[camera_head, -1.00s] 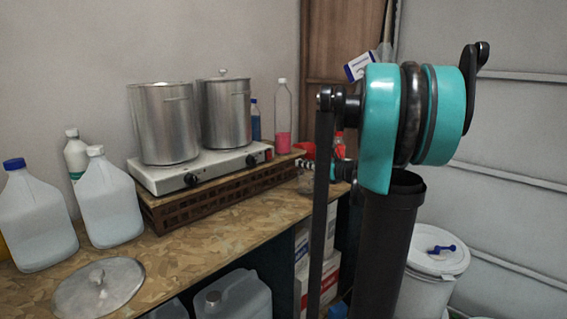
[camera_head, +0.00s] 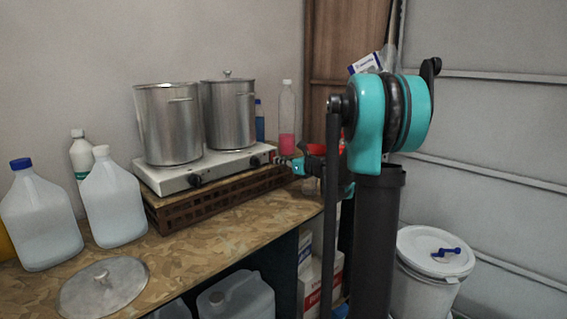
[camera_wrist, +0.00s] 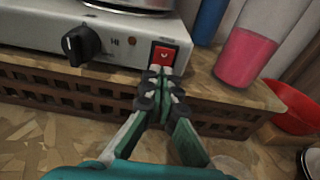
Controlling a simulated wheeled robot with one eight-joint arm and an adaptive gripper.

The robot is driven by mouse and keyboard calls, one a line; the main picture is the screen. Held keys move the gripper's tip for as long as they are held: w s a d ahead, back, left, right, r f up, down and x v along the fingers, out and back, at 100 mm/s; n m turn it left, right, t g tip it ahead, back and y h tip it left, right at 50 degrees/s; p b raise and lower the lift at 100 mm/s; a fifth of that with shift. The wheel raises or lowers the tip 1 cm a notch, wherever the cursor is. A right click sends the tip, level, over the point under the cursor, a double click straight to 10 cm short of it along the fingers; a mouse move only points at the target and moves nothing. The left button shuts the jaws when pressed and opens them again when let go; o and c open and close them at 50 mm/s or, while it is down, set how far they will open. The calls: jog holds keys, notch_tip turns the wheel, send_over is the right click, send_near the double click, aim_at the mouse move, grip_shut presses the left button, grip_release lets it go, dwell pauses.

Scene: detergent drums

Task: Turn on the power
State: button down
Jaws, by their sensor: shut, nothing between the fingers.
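A white double hot plate (camera_head: 210,172) stands on a brown lattice stand, with black knobs on its front. Its red power switch (camera_wrist: 163,55) is at the right end of the front panel, beside a black knob (camera_wrist: 80,45) in the wrist view. My gripper (camera_wrist: 161,73) is shut and empty. Its fingertips are just below the switch in the picture and overlap its lower edge. I cannot tell whether they touch it. In the head view my gripper (camera_head: 281,161) is at the right end of the hot plate, and the switch is hard to make out there.
Two steel pots (camera_head: 168,125) (camera_head: 229,115) stand on the hot plate. A bottle with pink liquid (camera_wrist: 246,58) stands behind its right end. A red bowl (camera_wrist: 293,106) is to the right. Plastic jugs (camera_head: 112,200) and a lid (camera_head: 104,287) are at the left.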

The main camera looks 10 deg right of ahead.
jog(key=shift+w+a+f, duration=0.25)
jog(key=shift+w+f, duration=0.1)
dwell(0.4)
